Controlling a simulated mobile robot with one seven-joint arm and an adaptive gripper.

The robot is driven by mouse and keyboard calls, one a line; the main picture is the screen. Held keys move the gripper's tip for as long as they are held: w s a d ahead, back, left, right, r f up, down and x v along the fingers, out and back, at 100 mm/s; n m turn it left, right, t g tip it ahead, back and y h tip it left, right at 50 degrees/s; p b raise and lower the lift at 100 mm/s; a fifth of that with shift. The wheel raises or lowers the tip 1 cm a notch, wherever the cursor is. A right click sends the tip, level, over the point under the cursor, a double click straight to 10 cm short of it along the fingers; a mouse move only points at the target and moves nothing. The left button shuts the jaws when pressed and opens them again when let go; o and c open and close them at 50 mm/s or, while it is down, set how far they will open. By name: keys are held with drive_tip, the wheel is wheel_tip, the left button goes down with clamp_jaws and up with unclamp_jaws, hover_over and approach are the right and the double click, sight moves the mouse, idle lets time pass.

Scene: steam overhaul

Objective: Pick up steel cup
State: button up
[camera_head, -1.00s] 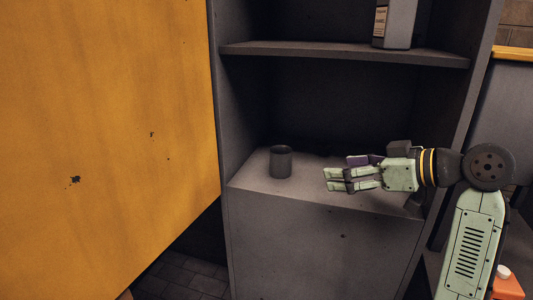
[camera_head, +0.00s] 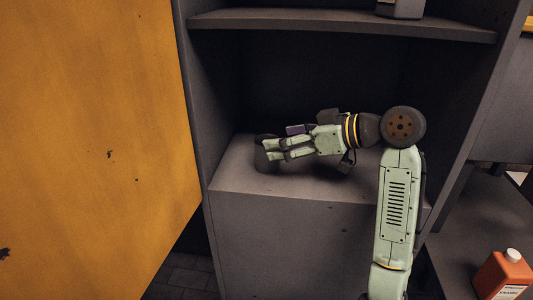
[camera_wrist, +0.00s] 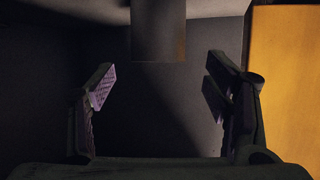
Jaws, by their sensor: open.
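The steel cup (camera_head: 260,160) is a dark grey cylinder standing on the lower shelf of the cabinet. In the head view it is mostly hidden behind my fingers, with a dark edge showing at their left tips. In the wrist view the cup (camera_wrist: 158,32) shows at the top centre, in line with the gap between my two fingers and partly cut off by the frame. My gripper (camera_head: 271,150) is open and lies nearly level just above the shelf, pointing left. Its spread fingers (camera_wrist: 163,85) also show in the wrist view. Whether they touch the cup I cannot tell.
The grey cabinet's lower shelf (camera_head: 300,183) has free room at its front. An upper shelf (camera_head: 340,25) with a grey box (camera_head: 400,8) is above my arm. A yellow door (camera_head: 90,150) stands at the left. An orange bottle (camera_head: 503,274) is at the lower right.

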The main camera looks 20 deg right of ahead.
sight(258, 142)
drive_tip(key=shift+p+x, duration=0.9)
drive_tip(key=shift+x, duration=1.8)
drive_tip(key=shift+d+f, duration=0.15)
drive_tip(key=c, duration=1.3)
